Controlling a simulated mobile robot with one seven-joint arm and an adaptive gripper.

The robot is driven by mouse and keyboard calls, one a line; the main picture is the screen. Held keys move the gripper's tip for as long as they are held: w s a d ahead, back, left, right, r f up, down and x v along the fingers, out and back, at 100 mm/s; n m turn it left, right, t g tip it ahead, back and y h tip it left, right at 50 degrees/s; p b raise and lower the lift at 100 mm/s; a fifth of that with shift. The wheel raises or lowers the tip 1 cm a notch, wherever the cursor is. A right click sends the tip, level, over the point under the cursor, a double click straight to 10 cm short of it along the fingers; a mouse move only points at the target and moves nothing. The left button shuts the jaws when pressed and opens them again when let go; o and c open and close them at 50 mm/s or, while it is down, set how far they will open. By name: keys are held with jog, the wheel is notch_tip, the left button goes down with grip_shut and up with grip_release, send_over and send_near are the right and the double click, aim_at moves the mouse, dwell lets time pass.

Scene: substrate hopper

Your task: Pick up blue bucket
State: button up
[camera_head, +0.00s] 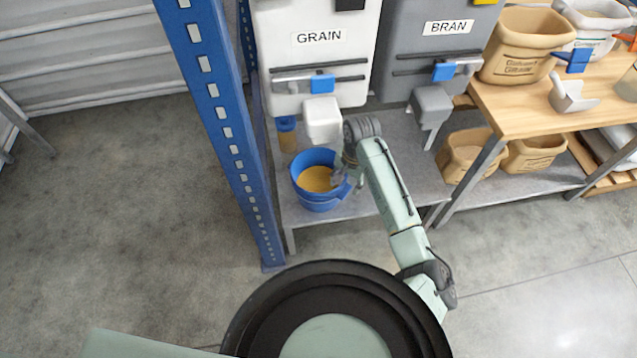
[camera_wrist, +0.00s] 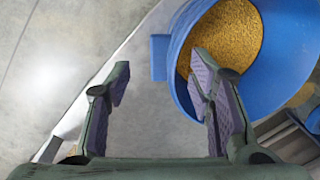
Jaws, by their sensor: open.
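The blue bucket (camera_head: 320,201) stands upright on the low grey shelf under the GRAIN dispenser, with golden grain in it. In the wrist view the bucket (camera_wrist: 287,35) fills the upper right, and a small blue tab (camera_wrist: 158,57) sticks out from its left side. My gripper (camera_head: 346,180) is at the bucket's right side in the head view, partly hidden by my wrist. In the wrist view my gripper (camera_wrist: 160,82) is open and empty. Its right finger overlaps the bucket's edge; I cannot tell whether they touch. The tab appears between and beyond the fingertips.
The white GRAIN dispenser (camera_head: 317,50) with its spout (camera_head: 323,120) hangs above the bucket. The grey BRAN dispenser (camera_head: 428,47) is to its right. A blue upright post (camera_head: 222,120) stands left. A wooden table (camera_head: 520,103) with tubs is at right.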

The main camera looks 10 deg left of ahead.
aim_at(344, 190)
jog(key=f, duration=0.3)
jog(key=f+p, duration=0.1)
jog(key=f, duration=0.1)
jog(key=shift+w+a+f, duration=0.2)
jog(key=shift+w+f, duration=0.1)
jog(key=shift+w, duration=0.1)
jog(key=shift+c, duration=0.3)
grip_shut()
jog(key=shift+r, duration=0.1)
dwell(0.4)
